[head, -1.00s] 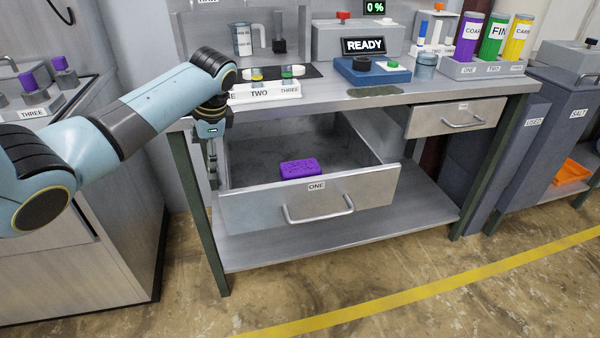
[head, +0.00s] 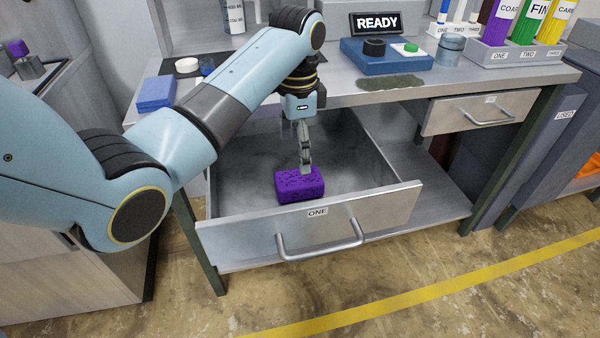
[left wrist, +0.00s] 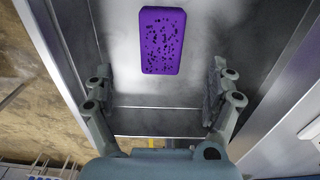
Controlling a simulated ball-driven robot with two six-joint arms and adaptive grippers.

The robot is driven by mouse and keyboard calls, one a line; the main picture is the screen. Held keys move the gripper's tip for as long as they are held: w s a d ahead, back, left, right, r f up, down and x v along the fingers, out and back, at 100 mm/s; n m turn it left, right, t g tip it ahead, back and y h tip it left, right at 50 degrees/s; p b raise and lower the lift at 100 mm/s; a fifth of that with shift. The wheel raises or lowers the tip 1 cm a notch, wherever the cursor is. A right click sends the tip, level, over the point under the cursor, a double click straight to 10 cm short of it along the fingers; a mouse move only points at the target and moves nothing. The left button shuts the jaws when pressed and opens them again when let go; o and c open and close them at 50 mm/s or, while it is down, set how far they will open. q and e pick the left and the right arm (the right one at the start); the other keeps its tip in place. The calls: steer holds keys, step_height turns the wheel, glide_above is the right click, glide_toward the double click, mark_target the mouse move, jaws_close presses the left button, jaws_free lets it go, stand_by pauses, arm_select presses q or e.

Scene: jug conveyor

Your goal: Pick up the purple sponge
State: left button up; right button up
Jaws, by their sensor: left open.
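The purple sponge (head: 300,186) lies flat in the open drawer labelled ONE (head: 318,228), near its front panel. It also shows in the left wrist view (left wrist: 162,40), at the top middle, with dark pores on its face. My left gripper (head: 306,168) points down into the drawer, just above and behind the sponge in the head view. In the left wrist view its two fingers (left wrist: 158,92) are spread wide, with nothing between them. The sponge lies beyond the fingertips there. My right gripper is not in view.
The bench top above holds a blue block (head: 156,93), a blue device (head: 386,55) and a dark green patch (head: 390,82). A closed drawer (head: 482,112) is at the right. The drawer floor around the sponge is clear.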

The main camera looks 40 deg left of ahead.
mark_target(299, 177)
arm_select(q)
steer(key=f, duration=0.4)
steer(key=shift+s+d+b, duration=0.15)
steer(key=shift+s+b, duration=0.05)
steer(key=shift+b, duration=0.1)
steer(key=shift+f, duration=0.25)
steer(key=f, duration=0.3)
steer(key=f+b, duration=0.1)
steer(key=shift+w+f, duration=0.3)
steer(key=shift+w, duration=0.05)
steer(key=shift+f, duration=0.25)
steer(key=c, duration=1)
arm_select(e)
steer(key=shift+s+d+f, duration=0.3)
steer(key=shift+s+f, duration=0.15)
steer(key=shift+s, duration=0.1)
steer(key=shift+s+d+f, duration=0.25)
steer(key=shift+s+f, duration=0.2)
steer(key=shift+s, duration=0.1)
